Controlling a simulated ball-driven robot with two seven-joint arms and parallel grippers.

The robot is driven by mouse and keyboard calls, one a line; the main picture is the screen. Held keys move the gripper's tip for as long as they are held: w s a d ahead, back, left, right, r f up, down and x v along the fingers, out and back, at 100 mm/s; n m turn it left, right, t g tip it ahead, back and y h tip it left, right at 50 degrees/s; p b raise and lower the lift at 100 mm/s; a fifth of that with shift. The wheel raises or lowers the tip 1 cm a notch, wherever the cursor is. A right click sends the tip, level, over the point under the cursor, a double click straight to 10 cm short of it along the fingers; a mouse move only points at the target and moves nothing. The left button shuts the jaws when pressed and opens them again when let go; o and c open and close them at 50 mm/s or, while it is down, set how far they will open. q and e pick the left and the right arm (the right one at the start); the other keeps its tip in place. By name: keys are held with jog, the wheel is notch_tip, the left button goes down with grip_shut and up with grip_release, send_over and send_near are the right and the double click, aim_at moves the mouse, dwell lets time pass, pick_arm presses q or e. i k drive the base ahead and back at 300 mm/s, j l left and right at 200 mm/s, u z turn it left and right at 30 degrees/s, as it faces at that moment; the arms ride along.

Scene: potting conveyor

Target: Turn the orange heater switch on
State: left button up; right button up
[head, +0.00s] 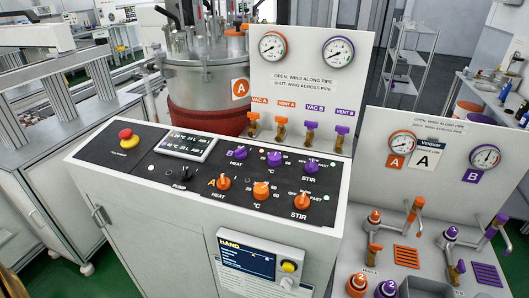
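The orange heater switch (223,183) is a small knob on the black sloping panel of the white console. It sits beside an orange letter A, above the word HEAT. Its pointer is too small to read, so I cannot tell its setting. Right of it are an orange °C knob (261,190) and an orange STIR knob (301,201). The purple heater knob (240,153) is in the row behind, with more purple knobs to its right. Neither of my grippers shows in the head view.
A red emergency button (125,133) on yellow, a display (187,145) and a black pump knob (184,173) are left on the panel. A steel vessel (200,85) and a gauge board (311,75) stand behind. A valve station (440,160) stands right.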

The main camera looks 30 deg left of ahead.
aim_at(223, 183)
jog(key=u, duration=1.1)
jog(key=j+z, duration=0.1)
jog(key=j, duration=0.25)
